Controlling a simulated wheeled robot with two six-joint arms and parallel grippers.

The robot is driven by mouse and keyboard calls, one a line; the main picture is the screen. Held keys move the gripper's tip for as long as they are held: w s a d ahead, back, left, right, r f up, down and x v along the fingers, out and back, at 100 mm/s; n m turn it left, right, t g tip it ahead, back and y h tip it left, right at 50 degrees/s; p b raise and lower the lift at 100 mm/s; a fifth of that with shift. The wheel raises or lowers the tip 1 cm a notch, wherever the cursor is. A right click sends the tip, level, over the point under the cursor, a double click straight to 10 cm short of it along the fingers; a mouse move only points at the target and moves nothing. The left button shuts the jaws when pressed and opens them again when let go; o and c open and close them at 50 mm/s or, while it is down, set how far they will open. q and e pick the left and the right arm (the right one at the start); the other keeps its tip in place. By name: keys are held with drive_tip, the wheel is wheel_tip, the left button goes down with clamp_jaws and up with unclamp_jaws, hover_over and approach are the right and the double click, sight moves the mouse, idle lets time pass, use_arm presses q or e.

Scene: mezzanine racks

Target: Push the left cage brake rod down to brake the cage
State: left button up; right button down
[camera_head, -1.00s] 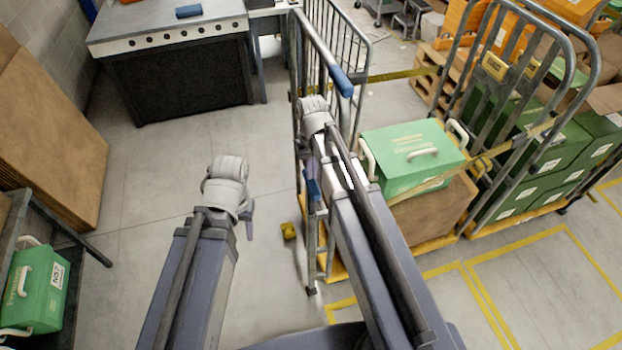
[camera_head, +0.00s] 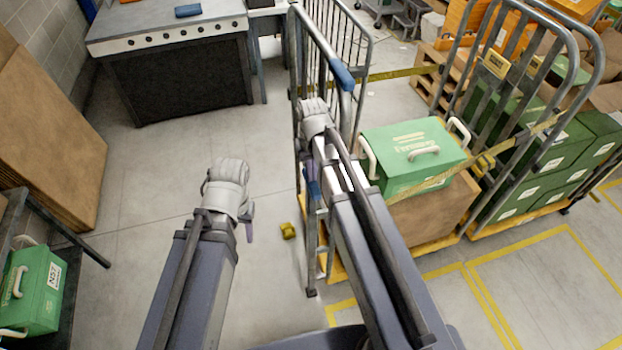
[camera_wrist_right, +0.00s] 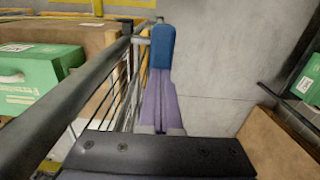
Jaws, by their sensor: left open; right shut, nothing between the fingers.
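In the right wrist view the right gripper (camera_wrist_right: 160,95) shows two purple fingers closed together and empty. The blue grip (camera_wrist_right: 162,46) lies just beyond their tips; contact cannot be told. My left gripper (camera_head: 246,228) hangs open and empty over the floor, left of the cage, mostly hidden by its wrist.
A green case (camera_head: 412,158) sits on a carton (camera_head: 440,210) in the cage. Another loaded cage (camera_head: 525,190) stands to the right. A small yellow object (camera_head: 288,231) is on the floor. A workbench (camera_head: 185,75) is behind; a shelf case (camera_head: 35,290) is left.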

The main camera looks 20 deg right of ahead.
drive_tip(key=shift+f+b, duration=2.15)
drive_tip(key=shift+f, duration=0.2)
wheel_tip(320, 180, up, 7)
drive_tip(key=p, duration=0.7)
drive_tip(key=shift+r, duration=0.15)
drive_tip(key=s+a+f+n+h+b, duration=0.1)
drive_tip(key=s+a+f+n+b, duration=0.2)
drive_tip(key=s+a+f+b, duration=0.7)
drive_tip(key=s+f+b, duration=0.1)
drive_tip(key=s, duration=0.3)
drive_tip(key=shift+s+a+f+b, duration=0.15)
drive_tip(key=shift+a+f+b, duration=0.15)
drive_tip(key=shift+f, duration=0.1)
drive_tip(key=shift+d, duration=0.1)
